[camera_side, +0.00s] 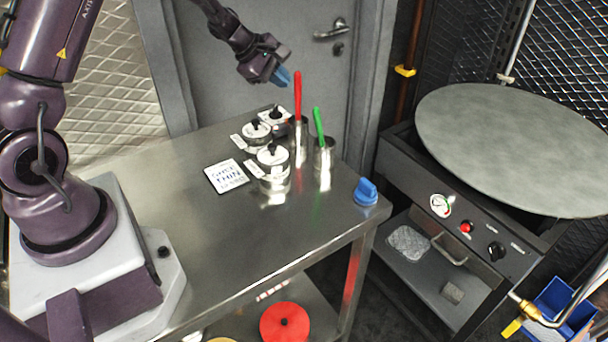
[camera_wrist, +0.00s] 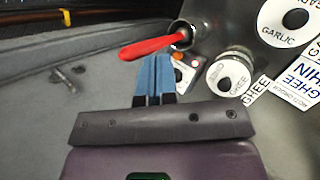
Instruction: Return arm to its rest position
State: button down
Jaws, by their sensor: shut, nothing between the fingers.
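My gripper (camera_side: 282,76) is in the air above the back of the steel table (camera_side: 210,270), in front of the grey door. Its blue fingers are shut with nothing between them; they also show in the wrist view (camera_wrist: 153,80). The red-handled tool (camera_side: 298,95) stands in a steel cup just right of and below the fingers. In the wrist view the red handle (camera_wrist: 150,46) lies close beyond the fingertips; I cannot tell the exact gap. A green-handled tool (camera_side: 318,124) stands in a second steel cup.
Several lidded pots, one a white-lidded pot (camera_side: 273,155), stand left of the cups. A printed white card (camera_side: 227,176) lies beside them. A blue object (camera_side: 366,191) sits at the table's right corner. The round griddle (camera_side: 510,140) is at right. The table's front is clear.

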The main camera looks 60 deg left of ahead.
jog(key=s+d+r+m+h, duration=0.1)
jog(key=s+d+r+m, duration=0.1)
jog(key=d+r+m, duration=0.25)
jog(key=s+d+r+m, duration=0.3)
jog(key=d+r, duration=0.3)
jog(key=s+d+r+m+y, duration=0.1)
jog(key=s+d+r+m, duration=0.1)
jog(key=s+m, duration=0.3)
jog(key=s+d+r+m+g+y, duration=0.1)
jog(key=s+d+r+m, duration=0.2)
jog(key=s, duration=0.6)
jog(key=s+d+r+m+y, duration=0.1)
jog(key=s+d+r+m, duration=0.1)
jog(key=s+m, duration=0.5)
jog(key=shift+s+d+r+g, duration=0.15)
jog(key=shift+d+r+g, duration=0.25)
jog(key=shift+d, duration=0.1)
